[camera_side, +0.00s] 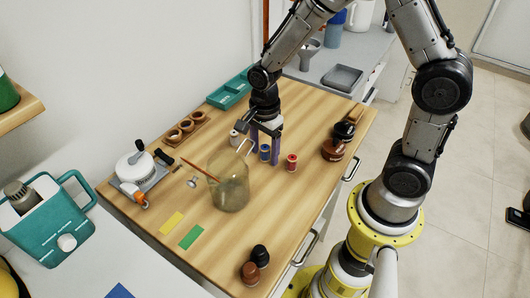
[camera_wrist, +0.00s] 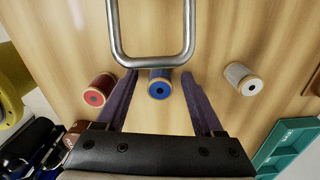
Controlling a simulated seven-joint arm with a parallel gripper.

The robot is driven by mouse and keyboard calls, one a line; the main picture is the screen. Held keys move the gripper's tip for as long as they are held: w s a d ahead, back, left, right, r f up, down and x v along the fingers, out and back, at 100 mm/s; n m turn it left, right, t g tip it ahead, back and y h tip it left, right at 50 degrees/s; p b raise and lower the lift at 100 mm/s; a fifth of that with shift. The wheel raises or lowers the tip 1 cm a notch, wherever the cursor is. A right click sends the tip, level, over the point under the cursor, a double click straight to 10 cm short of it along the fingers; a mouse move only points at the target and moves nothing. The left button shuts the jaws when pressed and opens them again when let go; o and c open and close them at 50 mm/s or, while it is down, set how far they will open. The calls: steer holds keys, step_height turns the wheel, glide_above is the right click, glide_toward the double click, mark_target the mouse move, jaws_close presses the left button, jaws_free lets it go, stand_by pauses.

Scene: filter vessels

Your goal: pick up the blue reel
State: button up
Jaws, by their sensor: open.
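The blue reel (camera_side: 264,154) stands on the wooden table between a red reel (camera_side: 291,162) and a pale grey reel (camera_side: 234,137). My gripper (camera_side: 265,152) points down over it, with its purple fingers apart. In the wrist view, the blue reel (camera_wrist: 160,87) lies between the two spread fingertips (camera_wrist: 158,76), with a visible gap on each side. Nothing is held.
A large glass vessel (camera_side: 230,187) with a brown stick stands close in front of my gripper. A wooden tray of cups (camera_side: 187,130) and a teal tray (camera_side: 231,91) are behind. Dark and brown jars (camera_side: 334,149) stand right.

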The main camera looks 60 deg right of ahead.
jaws_close()
stand_by(0.3)
steer(key=shift+r, duration=0.1)
